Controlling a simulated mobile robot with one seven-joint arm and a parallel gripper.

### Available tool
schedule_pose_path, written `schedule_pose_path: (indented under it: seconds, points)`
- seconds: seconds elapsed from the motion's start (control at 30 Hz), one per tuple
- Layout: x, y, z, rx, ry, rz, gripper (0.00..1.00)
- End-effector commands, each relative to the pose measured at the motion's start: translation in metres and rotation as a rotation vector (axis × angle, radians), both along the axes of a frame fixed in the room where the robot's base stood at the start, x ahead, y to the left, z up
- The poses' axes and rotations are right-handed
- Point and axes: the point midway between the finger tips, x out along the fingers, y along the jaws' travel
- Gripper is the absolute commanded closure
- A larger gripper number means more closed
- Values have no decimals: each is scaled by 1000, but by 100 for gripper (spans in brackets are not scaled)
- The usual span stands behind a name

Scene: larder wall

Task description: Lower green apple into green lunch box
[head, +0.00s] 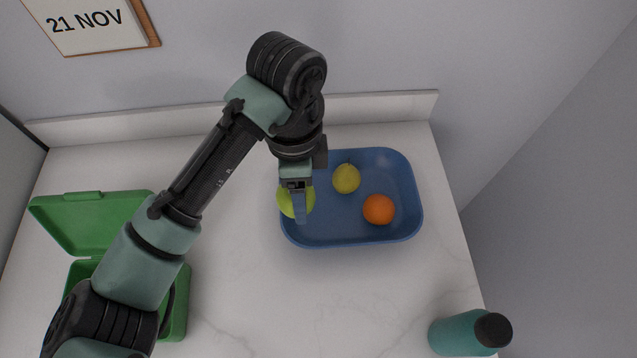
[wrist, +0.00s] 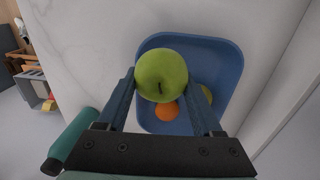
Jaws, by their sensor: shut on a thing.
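The green apple (head: 284,203) is between the fingers of my gripper (head: 298,205), over the left part of the blue tray. In the wrist view the apple (wrist: 161,75) sits between both fingertips of my gripper (wrist: 163,82), which is shut on it. The wrist view shows the tray below and behind the apple; the head view does not make its height clear. The green lunch box (head: 177,318) stands at the lower left of the counter with its lid (head: 88,220) open. My arm hides much of its inside.
The blue tray (head: 408,232) holds a yellow-green fruit (head: 346,178) and an orange (head: 379,209). A teal bottle (head: 461,333) with a dark cap lies or stands near the front right edge. A calendar (head: 90,22) hangs on the wall. The counter between tray and lunch box is clear.

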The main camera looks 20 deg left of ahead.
Motion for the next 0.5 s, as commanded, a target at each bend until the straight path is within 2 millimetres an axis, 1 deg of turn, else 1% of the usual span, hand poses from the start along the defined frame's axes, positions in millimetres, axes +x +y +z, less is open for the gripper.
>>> schedule_pose_path:
  seconds: [0.03,0.2,0.43,0.5]
  points:
    - [-9,8,9,-1,1,5,95]
    - [-32,30,19,-1,0,5,95]
    - [-65,61,26,0,0,5,95]
    - [-76,71,25,1,-1,5,95]
